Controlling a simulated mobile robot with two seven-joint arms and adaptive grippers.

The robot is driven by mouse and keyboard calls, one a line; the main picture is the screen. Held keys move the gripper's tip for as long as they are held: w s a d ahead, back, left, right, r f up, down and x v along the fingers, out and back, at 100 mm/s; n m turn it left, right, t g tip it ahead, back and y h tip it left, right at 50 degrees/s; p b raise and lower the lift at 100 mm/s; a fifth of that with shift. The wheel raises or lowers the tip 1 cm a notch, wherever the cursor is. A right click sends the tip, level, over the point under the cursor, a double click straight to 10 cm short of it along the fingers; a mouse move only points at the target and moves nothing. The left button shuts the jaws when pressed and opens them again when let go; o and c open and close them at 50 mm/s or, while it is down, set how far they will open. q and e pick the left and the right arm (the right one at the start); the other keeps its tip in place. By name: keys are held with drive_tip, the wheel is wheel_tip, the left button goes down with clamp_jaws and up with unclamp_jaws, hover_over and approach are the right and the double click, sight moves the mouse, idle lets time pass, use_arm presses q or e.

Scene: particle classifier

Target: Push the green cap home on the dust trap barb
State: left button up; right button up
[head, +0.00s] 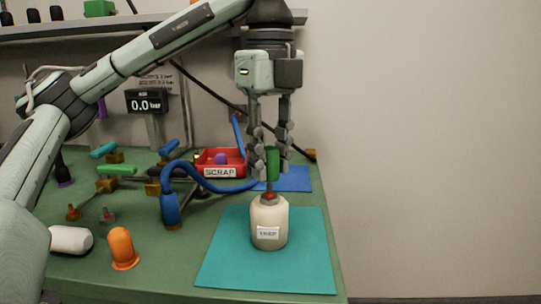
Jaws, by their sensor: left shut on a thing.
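The green cap (273,164) is upright between the fingers of my left gripper (272,168), which is shut on it. Below it stands a cream bottle-shaped trap (269,215) with a small label, on a teal mat. A red collar and a thin barb (269,190) show at the top of the trap, right under the cap. I cannot tell how far the cap sits over the barb. My right gripper is not in view.
A red SCRAP tray (209,170) holding a purple piece, a blue hose (213,184) and a blue mat (293,179) lie behind. An orange part (122,249) and a white cylinder (70,239) are at the left. The teal mat (310,260) is clear around the trap.

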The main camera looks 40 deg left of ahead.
sight(270, 163)
use_arm(q)
drive_tip(key=shift+f+b, duration=1.05)
drive_tip(key=shift+f, duration=0.5)
drive_tip(key=o, duration=1.1)
drive_tip(key=shift+r, duration=0.1)
drive_tip(key=shift+o, duration=0.2)
wheel_tip(270, 163, up, 12)
